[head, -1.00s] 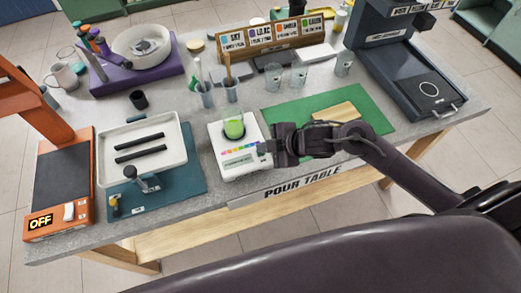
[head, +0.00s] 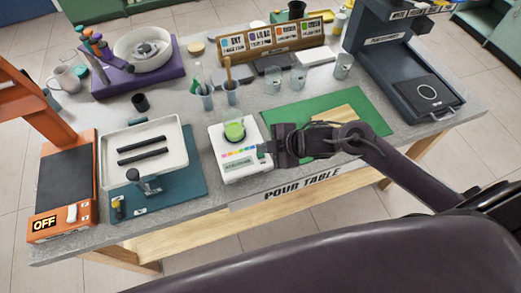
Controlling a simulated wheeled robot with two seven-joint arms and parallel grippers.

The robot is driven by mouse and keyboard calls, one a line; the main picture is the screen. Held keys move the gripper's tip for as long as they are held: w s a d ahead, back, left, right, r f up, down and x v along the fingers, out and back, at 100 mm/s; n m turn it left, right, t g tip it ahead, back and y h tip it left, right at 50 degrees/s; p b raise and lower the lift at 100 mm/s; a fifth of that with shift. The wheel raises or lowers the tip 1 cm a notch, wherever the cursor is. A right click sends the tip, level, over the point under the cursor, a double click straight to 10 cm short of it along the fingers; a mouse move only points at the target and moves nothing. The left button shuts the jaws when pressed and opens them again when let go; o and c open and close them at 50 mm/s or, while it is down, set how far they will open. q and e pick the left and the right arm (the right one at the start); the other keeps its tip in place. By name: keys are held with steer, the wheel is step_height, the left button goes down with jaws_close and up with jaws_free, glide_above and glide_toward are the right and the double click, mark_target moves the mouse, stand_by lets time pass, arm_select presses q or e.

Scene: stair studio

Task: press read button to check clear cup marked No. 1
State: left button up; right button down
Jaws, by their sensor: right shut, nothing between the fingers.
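A white reader device (head: 229,173) with a strip of coloured squares on its front stands near the front edge of the table. A clear cup with bright green contents (head: 235,130) stands upright on top of it. No number can be read on this cup. My right gripper (head: 263,147) is shut and empty, with its fingertips at the right front side of the reader. I cannot tell whether they touch it. No read button can be made out; the gripper covers part of that side. My left gripper is not in view.
A green mat (head: 372,118) with a wooden board lies right of the reader. A white tray (head: 172,176) with two black bars stands left on a teal mat. Clear cups (head: 272,82) stand behind. A dark machine (head: 385,75) is at the right, an orange one (head: 48,228) at the left.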

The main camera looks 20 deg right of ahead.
mark_target(264, 155)
steer(key=shift+r, duration=0.1)
step_height(264, 155, up, 5)
steer(key=p, duration=0.5)
stand_by(0.5)
steer(key=shift+a, duration=0.1)
stand_by(0.4)
